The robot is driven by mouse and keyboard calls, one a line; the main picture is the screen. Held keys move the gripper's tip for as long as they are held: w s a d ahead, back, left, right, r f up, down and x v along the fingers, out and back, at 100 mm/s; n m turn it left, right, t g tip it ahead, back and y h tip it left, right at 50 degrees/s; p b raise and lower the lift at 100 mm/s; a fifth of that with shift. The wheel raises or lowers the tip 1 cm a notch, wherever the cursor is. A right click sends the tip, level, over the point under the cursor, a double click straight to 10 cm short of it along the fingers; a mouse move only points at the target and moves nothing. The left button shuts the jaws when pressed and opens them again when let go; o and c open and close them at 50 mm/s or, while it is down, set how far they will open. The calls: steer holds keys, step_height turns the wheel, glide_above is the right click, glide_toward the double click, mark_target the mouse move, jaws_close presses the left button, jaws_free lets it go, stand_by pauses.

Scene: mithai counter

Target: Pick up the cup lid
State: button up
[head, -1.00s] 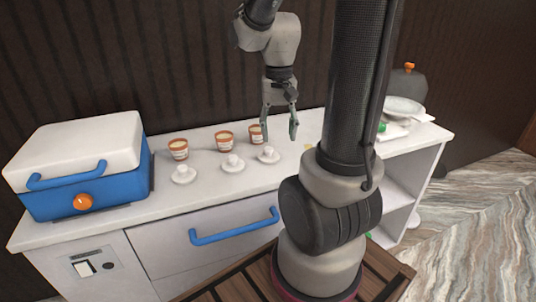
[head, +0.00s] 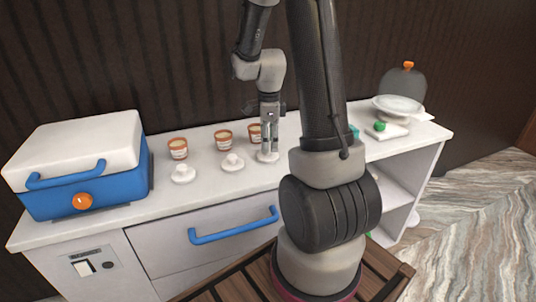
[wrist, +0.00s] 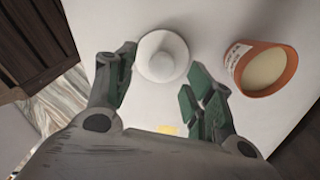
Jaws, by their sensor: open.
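Three white cup lids with knobs lie on the white counter in front of three orange-brown cups. My gripper (head: 268,148) points down over the rightmost lid (head: 266,157) and partly hides it in the head view. In the wrist view this lid (wrist: 163,56) lies just beyond and between the open fingers (wrist: 160,85), with nothing held. The middle lid (head: 232,162) and the left lid (head: 183,173) sit apart to the left. The rightmost cup (head: 254,133) stands close behind my gripper; a cup (wrist: 265,70) shows right of the fingers in the wrist view.
The middle cup (head: 223,139) and left cup (head: 178,148) stand in a row. A blue and white cooler box (head: 85,168) fills the counter's left end. A white plate (head: 398,104) and a green item (head: 380,126) are at the right. A blue handle (head: 234,226) is on the drawer front.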

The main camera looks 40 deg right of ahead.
mark_target(270, 157)
step_height(270, 157, down, 3)
steer(key=shift+d+f, duration=0.1)
steer(key=c, duration=0.8)
